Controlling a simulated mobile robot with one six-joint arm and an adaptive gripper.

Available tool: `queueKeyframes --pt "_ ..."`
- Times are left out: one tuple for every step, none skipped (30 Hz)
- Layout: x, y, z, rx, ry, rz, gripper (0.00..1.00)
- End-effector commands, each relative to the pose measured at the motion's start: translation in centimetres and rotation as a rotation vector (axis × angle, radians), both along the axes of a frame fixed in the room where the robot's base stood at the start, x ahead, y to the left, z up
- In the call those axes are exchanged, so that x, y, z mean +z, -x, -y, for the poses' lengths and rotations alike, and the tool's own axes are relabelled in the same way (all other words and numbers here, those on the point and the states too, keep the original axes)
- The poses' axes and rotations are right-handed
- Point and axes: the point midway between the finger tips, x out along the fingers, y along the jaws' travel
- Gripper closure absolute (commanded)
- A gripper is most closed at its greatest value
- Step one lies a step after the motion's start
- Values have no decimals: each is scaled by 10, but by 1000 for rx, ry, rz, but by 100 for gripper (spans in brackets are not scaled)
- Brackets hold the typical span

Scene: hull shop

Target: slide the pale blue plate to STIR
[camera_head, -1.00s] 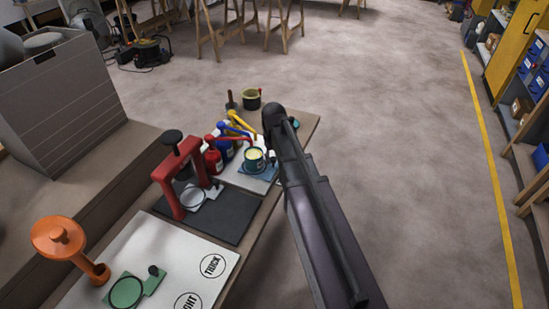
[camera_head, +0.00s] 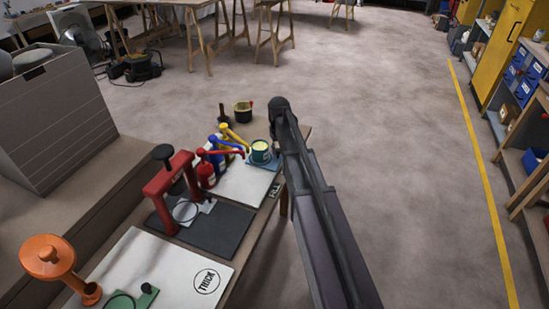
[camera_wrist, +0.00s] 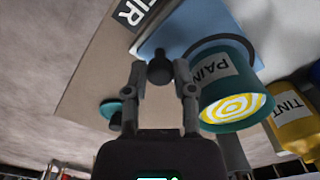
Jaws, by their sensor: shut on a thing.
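The pale blue plate (camera_head: 263,166) lies on the bench, carrying a teal paint can (camera_head: 260,151). In the wrist view the plate (camera_wrist: 185,27) has a dark knob (camera_wrist: 159,71) at its near edge. My gripper (camera_wrist: 158,78) has its two fingers closed around this knob. The can, marked PAINT (camera_wrist: 228,100), shows a yellow and white swirl inside. The FILL label (camera_head: 274,189) is uncovered, nearer than the plate. The head view hides my fingers behind my arm.
Red (camera_head: 206,175), blue (camera_head: 216,158) and yellow (camera_head: 235,138) pumps stand left of the can. A yellow TINT container (camera_wrist: 292,118) is close to the can's right in the wrist view. A red press (camera_head: 172,190) stands nearer. Open floor lies to the right.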

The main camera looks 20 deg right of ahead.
Motion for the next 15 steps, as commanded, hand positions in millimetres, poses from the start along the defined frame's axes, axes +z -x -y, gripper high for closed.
queueKeyframes --pt "0 -5 2 0 1 5 100" --pt "0 -5 3 0 2 5 100" --pt "0 -5 3 0 2 6 100" --pt "0 -5 3 0 3 7 100" --pt "0 -5 3 0 3 8 100" --pt "0 -5 3 0 4 9 100" --pt "0 -5 4 0 4 9 100" --pt "0 -6 4 0 5 9 100" --pt "0 -6 4 0 5 9 100" --pt "0 -6 4 -1 5 9 64" --pt "0 -6 4 -1 6 9 55" --pt "0 -6 4 -1 6 10 52" --pt "0 -6 4 -1 5 9 52" --pt "0 -6 4 -1 5 9 52" --pt "0 -5 4 -1 5 8 52"
